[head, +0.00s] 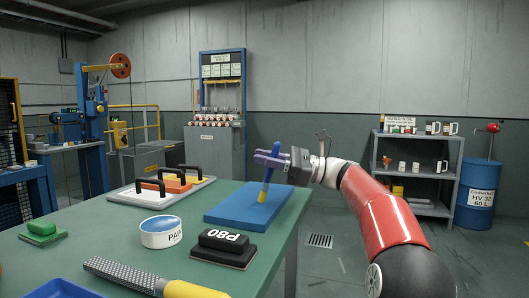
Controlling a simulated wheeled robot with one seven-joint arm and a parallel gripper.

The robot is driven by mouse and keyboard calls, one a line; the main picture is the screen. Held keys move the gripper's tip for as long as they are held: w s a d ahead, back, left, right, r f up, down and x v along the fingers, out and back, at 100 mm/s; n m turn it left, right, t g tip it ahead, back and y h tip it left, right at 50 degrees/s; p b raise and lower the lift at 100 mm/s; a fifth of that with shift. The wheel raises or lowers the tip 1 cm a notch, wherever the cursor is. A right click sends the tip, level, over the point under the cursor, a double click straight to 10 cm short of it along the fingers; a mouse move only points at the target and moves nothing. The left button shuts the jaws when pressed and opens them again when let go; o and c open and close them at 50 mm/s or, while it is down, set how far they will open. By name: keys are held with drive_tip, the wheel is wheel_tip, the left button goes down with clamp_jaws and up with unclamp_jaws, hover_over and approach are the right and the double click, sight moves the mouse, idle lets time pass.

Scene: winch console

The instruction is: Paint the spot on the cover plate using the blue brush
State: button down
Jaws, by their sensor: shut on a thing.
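My gripper (271,160) is at the end of my red arm, above the right part of the green table. It is shut on the blue brush (274,150), which stands nearly upright with a slight tilt. No spot can be made out on the plate. A round white pot of blue paint (161,239) stands to the left of the plate.
On the green table (110,230) are a black P80 block (223,243), a rasp (125,274) with a yellow handle, a green block (42,229) and a pale tray (138,199) with black-handled pieces. A blue tray edge (62,290) shows at the near left. Shelves (425,208) stand behind right.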

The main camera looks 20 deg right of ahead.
drive_tip(key=shift+w+d+p, duration=0.4)
drive_tip(key=shift+w+p, duration=0.15)
drive_tip(key=shift+p, duration=0.25)
drive_tip(key=shift+s+a+f+b, duration=0.1)
drive_tip(key=shift+s+a+b, duration=0.2)
drive_tip(key=shift+b, duration=0.1)
drive_tip(key=shift+s+a+b, duration=2.05)
drive_tip(key=shift+s+a, duration=0.7)
drive_tip(key=shift+s, duration=1.1)
drive_tip(key=w+d+p, duration=0.4)
drive_tip(key=w+p, duration=0.1)
drive_tip(key=p, duration=0.2)
drive_tip(key=shift+w+d, duration=0.15)
drive_tip(key=shift+w, duration=0.25)
drive_tip(key=shift+w+d, duration=0.45)
drive_tip(key=shift+w, duration=0.2)
drive_tip(key=shift+w+d, duration=0.45)
drive_tip(key=shift+w, duration=0.15)
